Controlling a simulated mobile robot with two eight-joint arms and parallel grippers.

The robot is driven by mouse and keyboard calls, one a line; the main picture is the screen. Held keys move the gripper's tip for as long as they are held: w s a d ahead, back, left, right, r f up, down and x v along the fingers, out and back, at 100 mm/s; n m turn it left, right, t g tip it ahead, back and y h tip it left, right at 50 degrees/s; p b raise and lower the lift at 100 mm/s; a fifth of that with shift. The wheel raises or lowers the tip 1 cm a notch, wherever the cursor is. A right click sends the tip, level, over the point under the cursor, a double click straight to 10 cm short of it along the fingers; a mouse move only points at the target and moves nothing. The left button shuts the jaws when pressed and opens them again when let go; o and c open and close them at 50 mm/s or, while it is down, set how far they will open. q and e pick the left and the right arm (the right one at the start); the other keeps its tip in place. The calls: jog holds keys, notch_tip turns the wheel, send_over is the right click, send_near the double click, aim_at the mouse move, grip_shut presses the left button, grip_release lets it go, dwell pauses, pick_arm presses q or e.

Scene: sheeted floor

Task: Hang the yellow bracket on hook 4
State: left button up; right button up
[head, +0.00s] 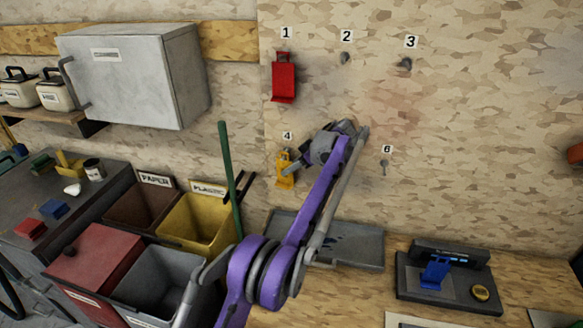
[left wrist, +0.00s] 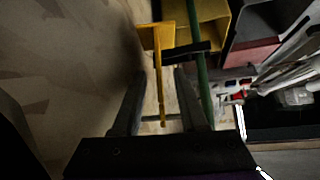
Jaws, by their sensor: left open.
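The yellow bracket (head: 285,181) is against the wall just below the number 4 label (head: 287,135), upright at hook 4's place. The hook itself is hidden. My left gripper (head: 291,170) comes to it from the right, with fingertips at the bracket. In the left wrist view, the open fingers (left wrist: 160,72) stand on either side of the bracket's thin yellow stem (left wrist: 161,90), with a visible space on both sides. The bracket's wider plate is beyond the fingertips. My right gripper is not in view.
A red bracket (head: 284,82) hangs at hook 1. Hooks 2 (head: 345,58), 3 (head: 406,64) and 6 (head: 385,167) are bare.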

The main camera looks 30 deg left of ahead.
pick_arm(q)
jog(key=p+v, duration=0.2)
jog(key=v, duration=0.8)
jog(key=s+d+r+m+t+h, duration=0.2)
jog(key=s+d+m+h, duration=0.1)
jog(key=s+m, duration=0.4)
jog(key=s+d+f+m+t+h, duration=0.1)
jog(key=s+f, duration=0.4)
jog(key=s, duration=0.5)
jog(key=s+d+f+m+t+h, duration=0.1)
jog(key=s+d+f+m+h, duration=0.2)
jog(key=s+f+m, duration=0.3)
jog(key=s+d+f+m+t+h, duration=0.1)
jog(key=s+d+f+m, duration=0.2)
jog(key=s, duration=1.2)
notch_tip(320, 180, down, 3)
jog(key=shift+d+f+m+t+h, duration=0.1)
jog(key=shift+d+m+t+h, duration=0.25)
jog(key=shift+d, duration=0.5)
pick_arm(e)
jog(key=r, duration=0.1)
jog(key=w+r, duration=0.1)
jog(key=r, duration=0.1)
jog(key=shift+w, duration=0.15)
